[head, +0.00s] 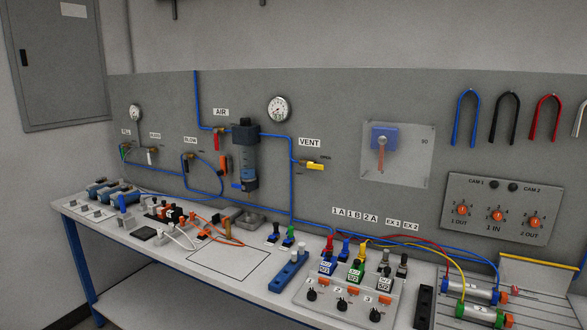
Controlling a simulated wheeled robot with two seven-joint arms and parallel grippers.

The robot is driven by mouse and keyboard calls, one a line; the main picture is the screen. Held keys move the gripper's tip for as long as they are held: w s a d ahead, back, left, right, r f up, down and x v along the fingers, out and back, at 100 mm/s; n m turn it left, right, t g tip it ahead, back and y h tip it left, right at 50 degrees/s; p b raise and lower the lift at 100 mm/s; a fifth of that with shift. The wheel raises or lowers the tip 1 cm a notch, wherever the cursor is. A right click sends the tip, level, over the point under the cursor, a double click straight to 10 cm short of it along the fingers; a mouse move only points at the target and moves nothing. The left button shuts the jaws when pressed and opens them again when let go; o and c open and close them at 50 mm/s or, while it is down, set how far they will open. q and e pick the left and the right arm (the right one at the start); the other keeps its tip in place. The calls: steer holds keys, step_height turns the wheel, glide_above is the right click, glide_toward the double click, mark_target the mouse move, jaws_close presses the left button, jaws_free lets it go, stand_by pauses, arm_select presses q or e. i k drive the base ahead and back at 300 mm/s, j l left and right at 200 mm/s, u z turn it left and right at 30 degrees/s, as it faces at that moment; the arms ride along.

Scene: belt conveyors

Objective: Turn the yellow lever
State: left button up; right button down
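The yellow lever (315,166) is on the grey back panel, just below the VENT label (309,142). It lies roughly horizontal and points right from a small brass valve fitting (302,163). A small tag with text too small to read with certainty sits at its upper right. A blue air line runs along the panel and down beside the valve on its left. Neither of my grippers shows in the head view.
A bench (230,262) below the panel carries switches, connectors, coloured valves and cylinders with hoses. A red-handled valve (222,137) sits under the AIR label, beside a dark filter unit (246,155). A plate with a blue and orange handle (384,150) is further right.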

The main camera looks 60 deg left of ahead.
mark_target(305, 164)
steer(key=u, duration=1.7)
